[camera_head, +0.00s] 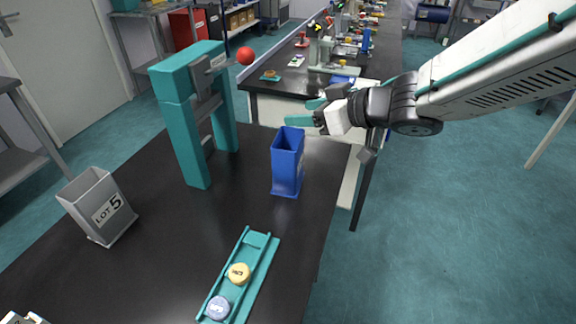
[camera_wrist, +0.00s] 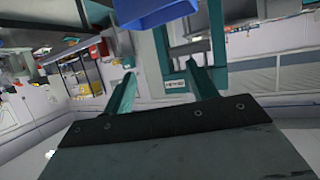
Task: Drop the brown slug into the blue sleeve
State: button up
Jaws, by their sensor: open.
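The blue sleeve (camera_head: 288,165) stands upright on the black bench, right of a teal press frame. Its inside is hidden, so I cannot tell whether anything is in it. It also shows at the top of the wrist view (camera_wrist: 155,12). My gripper (camera_head: 302,113) is above and slightly right of the sleeve's top, apart from it. In the wrist view its teal fingers (camera_wrist: 163,82) are spread with nothing between them. A tan slug (camera_head: 239,273) and a grey-blue slug (camera_head: 218,307) lie in a teal rack (camera_head: 257,240).
The teal press frame (camera_head: 178,130) with a red ball (camera_head: 245,56) on its lever stands at the back left. A grey bin marked LOT 5 (camera_head: 98,206) is at the left. Another bench with tools (camera_head: 300,82) stands behind. The bench (camera_head: 165,255) is clear between bin and rack.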

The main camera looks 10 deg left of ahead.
jog(key=v, duration=0.7)
jog(key=shift+s+d, duration=0.2)
jog(key=shift+d, duration=0.15)
jog(key=shift+r, duration=0.1)
